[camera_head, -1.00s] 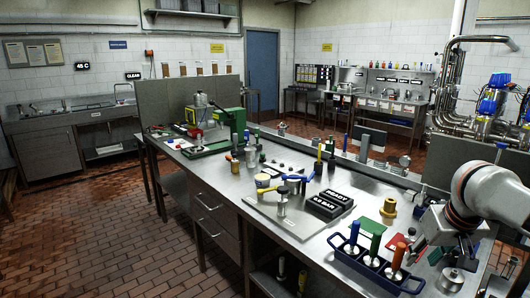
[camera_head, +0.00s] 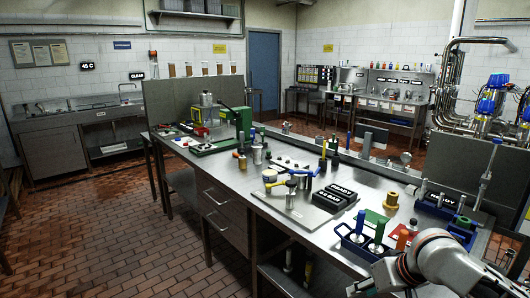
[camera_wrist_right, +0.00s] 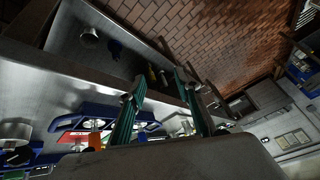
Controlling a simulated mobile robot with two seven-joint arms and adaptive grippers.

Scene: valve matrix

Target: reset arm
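My right gripper (camera_head: 362,287) is low at the bottom right of the head view, in front of the bench's front edge. In the right wrist view its two dark green fingers (camera_wrist_right: 160,112) stand apart with nothing held between them. The blue rack (camera_head: 352,246) with blue, green and orange handled tools is on the bench behind my right arm; part of it is hidden. The rack also shows in the wrist view (camera_wrist_right: 148,126), at the lower left beyond the fingers. My left gripper is not in view.
Another blue rack (camera_head: 437,211) stands at the right. The brick floor (camera_head: 110,235) to the left is clear.

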